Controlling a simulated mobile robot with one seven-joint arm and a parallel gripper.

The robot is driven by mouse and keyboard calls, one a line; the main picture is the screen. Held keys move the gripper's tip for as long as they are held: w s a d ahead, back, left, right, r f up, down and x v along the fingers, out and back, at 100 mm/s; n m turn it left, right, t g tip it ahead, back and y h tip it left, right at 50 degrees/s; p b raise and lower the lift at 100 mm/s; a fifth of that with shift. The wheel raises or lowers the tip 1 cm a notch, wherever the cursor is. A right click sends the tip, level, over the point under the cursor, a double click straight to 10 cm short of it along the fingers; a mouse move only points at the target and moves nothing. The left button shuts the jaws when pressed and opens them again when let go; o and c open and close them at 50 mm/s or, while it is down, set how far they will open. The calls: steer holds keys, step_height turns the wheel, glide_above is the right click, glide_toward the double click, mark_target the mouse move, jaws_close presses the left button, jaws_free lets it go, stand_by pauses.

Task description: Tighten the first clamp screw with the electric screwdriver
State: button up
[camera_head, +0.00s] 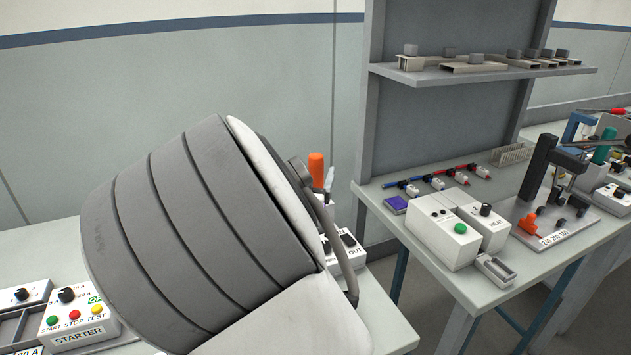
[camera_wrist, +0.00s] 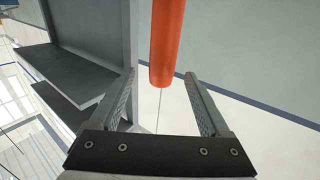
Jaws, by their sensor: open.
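My gripper (camera_wrist: 160,82) is open in the wrist view, with its two fingers apart and nothing clamped between them. An orange cylinder, which looks like the screwdriver's handle (camera_wrist: 167,45), reaches in from the top edge, and its rounded end lies near the gap between the fingertips. A thin line runs from that end down toward the gripper. In the head view an orange handle (camera_head: 316,170) stands upright just past my arm, its lower part hidden. My arm also hides my gripper's fingers there. I cannot make out the clamp screw in either view.
A STARTER box (camera_head: 80,322) with coloured buttons sits on the near bench at lower left. A box marked OUT (camera_head: 350,250) is partly hidden behind my arm. A second bench at right carries a grey-white box with a green button (camera_head: 440,232), below a shelf (camera_head: 480,71).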

mark_target(314, 169)
steer(key=w, duration=0.4)
steer(key=shift+w+d+f+b, duration=0.2)
steer(key=shift+w+d+b, duration=0.1)
steer(key=shift+b, duration=0.1)
jaws_close()
stand_by(1.0)
